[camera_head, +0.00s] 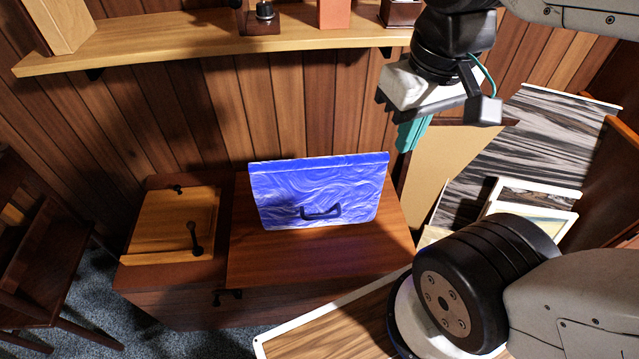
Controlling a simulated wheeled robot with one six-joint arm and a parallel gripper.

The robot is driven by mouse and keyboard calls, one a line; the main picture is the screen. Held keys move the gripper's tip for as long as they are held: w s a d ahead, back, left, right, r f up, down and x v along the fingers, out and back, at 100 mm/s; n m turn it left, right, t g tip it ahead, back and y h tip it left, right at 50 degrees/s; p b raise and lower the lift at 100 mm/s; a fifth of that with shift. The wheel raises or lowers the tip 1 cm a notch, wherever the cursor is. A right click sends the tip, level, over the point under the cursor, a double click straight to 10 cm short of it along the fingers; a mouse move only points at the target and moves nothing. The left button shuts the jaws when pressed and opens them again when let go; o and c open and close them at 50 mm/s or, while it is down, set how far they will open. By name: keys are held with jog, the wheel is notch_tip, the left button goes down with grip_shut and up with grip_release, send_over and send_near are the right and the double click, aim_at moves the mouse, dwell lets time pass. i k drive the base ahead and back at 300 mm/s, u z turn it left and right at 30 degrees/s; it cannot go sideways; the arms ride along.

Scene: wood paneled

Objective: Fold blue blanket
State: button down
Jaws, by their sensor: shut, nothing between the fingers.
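No cloth that is clearly a blanket shows. The only blue thing is a flat, stiff-looking panel (350,182) with a pale swirl pattern and a dark handle (321,212) low on its face. It stands up, leaning slightly, on the reddish-brown wooden top (290,260) against the back wall. My gripper (405,143), with teal fingers, hangs above and to the right of the panel's top right corner. It looks apart from the panel. Its fingers are together with nothing between them.
A wooden shelf (190,42) with several items runs along the wall above. A lighter wooden panel with dark knobs (172,228) lies left of the blue panel. A dark wooden chair (50,250) stands at the left. Framed boards (530,205) lean at the right.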

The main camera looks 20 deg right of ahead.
aim_at(330, 190)
jog(key=u, duration=1.9)
jog(key=k, duration=0.95)
jog(key=z, duration=1.25)
jog(key=i, duration=0.45)
jog(key=z, duration=0.05)
